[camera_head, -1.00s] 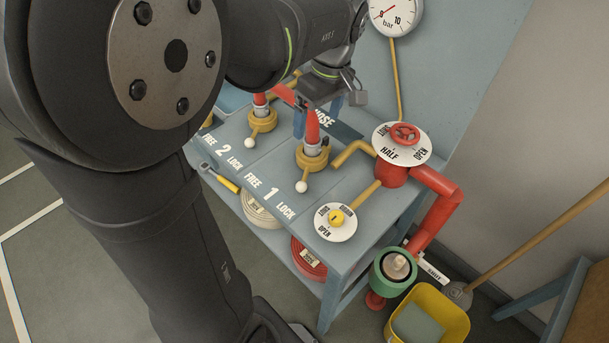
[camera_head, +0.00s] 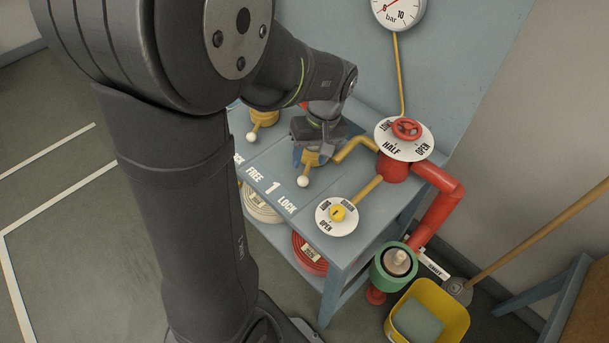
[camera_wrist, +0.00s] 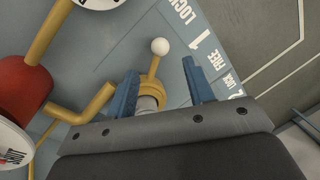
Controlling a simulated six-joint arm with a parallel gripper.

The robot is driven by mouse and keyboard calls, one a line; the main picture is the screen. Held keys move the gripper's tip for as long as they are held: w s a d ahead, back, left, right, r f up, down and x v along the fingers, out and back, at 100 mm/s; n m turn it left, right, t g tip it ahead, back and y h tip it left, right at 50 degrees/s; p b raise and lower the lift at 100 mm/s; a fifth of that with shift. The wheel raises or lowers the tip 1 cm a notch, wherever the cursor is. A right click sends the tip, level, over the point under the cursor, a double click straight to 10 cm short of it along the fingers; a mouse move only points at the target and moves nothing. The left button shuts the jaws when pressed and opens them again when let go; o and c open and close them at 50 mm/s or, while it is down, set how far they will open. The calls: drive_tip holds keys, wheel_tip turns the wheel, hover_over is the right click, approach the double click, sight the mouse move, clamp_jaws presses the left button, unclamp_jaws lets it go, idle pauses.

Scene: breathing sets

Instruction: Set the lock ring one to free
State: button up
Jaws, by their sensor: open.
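Lock ring one (camera_head: 312,158) is a yellow ring on the blue bench with a short lever ending in a white ball (camera_head: 303,181). The lever points toward the LOCK end of the FREE 1 LOCK label (camera_head: 271,188). My gripper (camera_head: 311,146) is right over the ring and hides most of it in the head view. In the wrist view the blue fingers (camera_wrist: 160,66) are open, one on each side of the ring (camera_wrist: 152,80) and its lever, with the white ball (camera_wrist: 160,46) just beyond the tips. Contact with the fingers cannot be made out.
A second yellow ring (camera_head: 263,118) with a white ball stands to the left. To the right are a yellow pipe (camera_head: 355,148), a round dial with a red handwheel (camera_head: 406,129), and a small dial with a yellow knob (camera_head: 337,212). A gauge (camera_head: 398,10) is behind.

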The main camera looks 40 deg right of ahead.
sight(304, 178)
drive_tip(key=f, duration=0.2)
drive_tip(key=a+f, duration=0.1)
drive_tip(key=f, duration=0.4)
drive_tip(key=shift+w+a+f, duration=0.15)
drive_tip(key=shift+w+f, duration=0.1)
drive_tip(key=shift+w, duration=0.1)
clamp_jaws()
